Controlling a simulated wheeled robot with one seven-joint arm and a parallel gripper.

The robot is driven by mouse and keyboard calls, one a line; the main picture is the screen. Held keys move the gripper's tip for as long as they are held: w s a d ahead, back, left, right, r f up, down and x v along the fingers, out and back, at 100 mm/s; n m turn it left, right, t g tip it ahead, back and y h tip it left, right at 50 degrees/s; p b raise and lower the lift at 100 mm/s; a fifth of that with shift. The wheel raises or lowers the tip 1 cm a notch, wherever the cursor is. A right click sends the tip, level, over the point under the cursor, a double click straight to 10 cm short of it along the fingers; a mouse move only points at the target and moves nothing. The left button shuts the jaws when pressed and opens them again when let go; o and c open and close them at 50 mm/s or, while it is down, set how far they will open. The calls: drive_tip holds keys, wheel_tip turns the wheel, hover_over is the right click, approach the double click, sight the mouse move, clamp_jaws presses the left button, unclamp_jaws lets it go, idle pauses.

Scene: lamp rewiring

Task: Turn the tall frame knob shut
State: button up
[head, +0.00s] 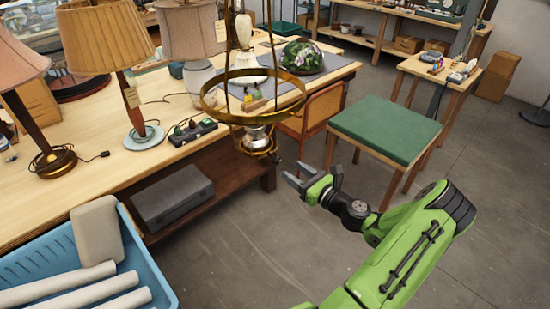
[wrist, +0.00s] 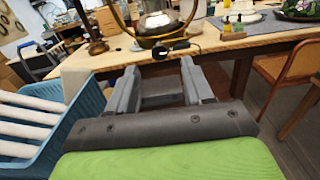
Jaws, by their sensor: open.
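The tall brass frame (head: 208,103) hangs at the middle of the head view, with a wide ring and a silver and brass burner (head: 257,137) low inside it. A small dark knob (head: 277,155) shows at the burner's lower right.
The wooden workbench (head: 95,178) with several lamps stands behind and left. A blue crate (head: 160,262) with white rolls is at lower left. A wooden chair (head: 322,106) and a green-topped table (head: 385,125) stand at right. Floor near my arm is clear.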

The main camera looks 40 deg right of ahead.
sight(279, 161)
drive_tip(key=w+p, duration=0.1)
drive_tip(key=w, duration=0.7)
drive_tip(key=shift+w+a, duration=0.15)
drive_tip(key=shift+w, duration=0.05)
clamp_jaws()
